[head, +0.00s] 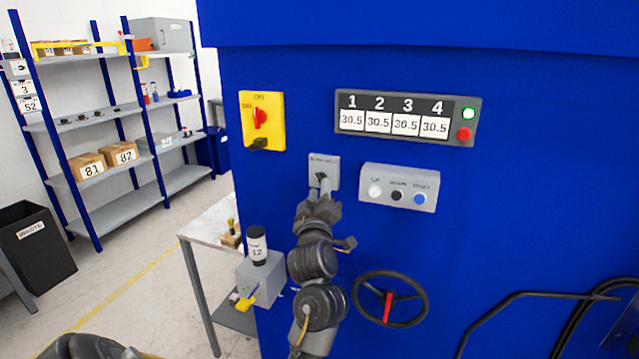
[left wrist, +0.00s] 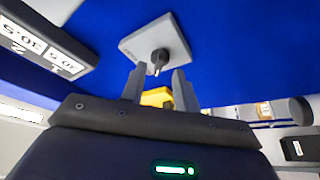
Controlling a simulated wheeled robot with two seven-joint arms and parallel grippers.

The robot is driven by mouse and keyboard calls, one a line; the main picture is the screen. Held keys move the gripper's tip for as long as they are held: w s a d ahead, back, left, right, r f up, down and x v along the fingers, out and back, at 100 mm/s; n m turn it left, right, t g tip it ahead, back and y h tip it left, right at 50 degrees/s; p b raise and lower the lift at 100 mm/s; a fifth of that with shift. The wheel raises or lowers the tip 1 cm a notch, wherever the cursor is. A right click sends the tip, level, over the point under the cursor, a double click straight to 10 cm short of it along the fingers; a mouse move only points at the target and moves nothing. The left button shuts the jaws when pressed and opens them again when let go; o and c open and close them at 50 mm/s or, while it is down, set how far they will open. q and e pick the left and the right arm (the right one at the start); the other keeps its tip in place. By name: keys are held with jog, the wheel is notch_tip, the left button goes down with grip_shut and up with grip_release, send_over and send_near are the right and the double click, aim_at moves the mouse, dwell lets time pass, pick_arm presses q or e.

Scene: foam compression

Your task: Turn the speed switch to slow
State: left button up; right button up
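The speed switch is a small dark knob (left wrist: 159,57) on a light grey square plate (head: 332,164) on the blue machine front. The knob's pointer direction is hard to read, and the plate's label is too small to read surely. My left gripper (head: 319,186) is just below and in front of the plate, partly covering it. In the left wrist view its two fingers (left wrist: 155,77) are apart, with the knob just beyond the tips and roughly between them. Nothing is held, and I see no clear contact. My right gripper is in neither view.
A yellow plate with a red rotary switch (head: 260,118) is up left. A black handwheel (head: 390,298) is below right. A grey box with a bottle (head: 257,246) is left of my arm.

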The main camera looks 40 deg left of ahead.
pick_arm(q)
jog(key=v, duration=0.7)
jog(key=shift+s+p, duration=0.25)
jog(key=shift+p, duration=0.15)
jog(key=shift+d+f, duration=0.1)
